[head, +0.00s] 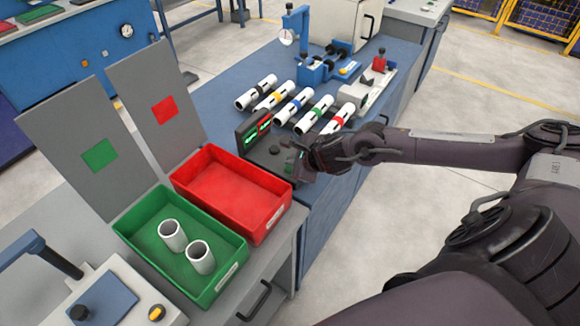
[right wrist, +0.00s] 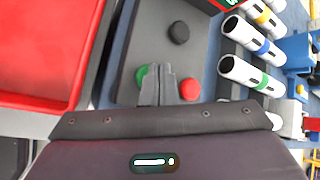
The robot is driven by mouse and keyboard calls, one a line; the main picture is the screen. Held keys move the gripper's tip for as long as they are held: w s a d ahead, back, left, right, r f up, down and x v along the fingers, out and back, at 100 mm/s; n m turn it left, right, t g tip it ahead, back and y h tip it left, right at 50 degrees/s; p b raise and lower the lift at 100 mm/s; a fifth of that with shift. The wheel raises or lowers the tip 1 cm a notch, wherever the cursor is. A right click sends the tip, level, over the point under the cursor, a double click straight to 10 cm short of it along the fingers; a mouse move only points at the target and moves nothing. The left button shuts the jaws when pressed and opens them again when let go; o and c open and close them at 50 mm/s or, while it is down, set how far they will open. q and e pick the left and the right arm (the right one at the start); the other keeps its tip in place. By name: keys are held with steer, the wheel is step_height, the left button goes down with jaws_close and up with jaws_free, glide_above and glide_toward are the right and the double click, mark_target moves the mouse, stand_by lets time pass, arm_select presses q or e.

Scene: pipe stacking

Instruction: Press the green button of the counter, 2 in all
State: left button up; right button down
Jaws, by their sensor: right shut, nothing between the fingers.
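The counter (head: 258,153) is a dark box on the blue bench, with a raised display (head: 257,131) showing green and red digits. In the right wrist view its panel (right wrist: 125,50) has a green button (right wrist: 141,74), a red button (right wrist: 189,90) and a black knob-like button (right wrist: 178,33). My right gripper (right wrist: 157,76) is shut and empty. Its fingertips appear over the panel between the green and red buttons, and hide part of the green one. Whether they touch it cannot be told. In the head view the right gripper (head: 297,162) is at the counter's right side. My left gripper is not in view.
A red bin (head: 232,190) stands left of the counter, empty. A green bin (head: 180,245) holds two white pipes (head: 186,246). Several banded white pipes (head: 297,102) lie in a row behind the counter. A blue gauge stand (head: 305,50) is farther back.

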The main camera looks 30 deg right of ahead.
steer(key=shift+f+b, duration=0.5)
steer(key=shift+b, duration=0.2)
stand_by(0.6)
steer(key=shift+r, duration=0.1)
steer(key=shift+r+p, duration=0.5)
steer(key=shift+r, duration=0.3)
steer(key=shift+r+p, duration=1.55)
steer(key=shift+r, duration=1.05)
stand_by(0.6)
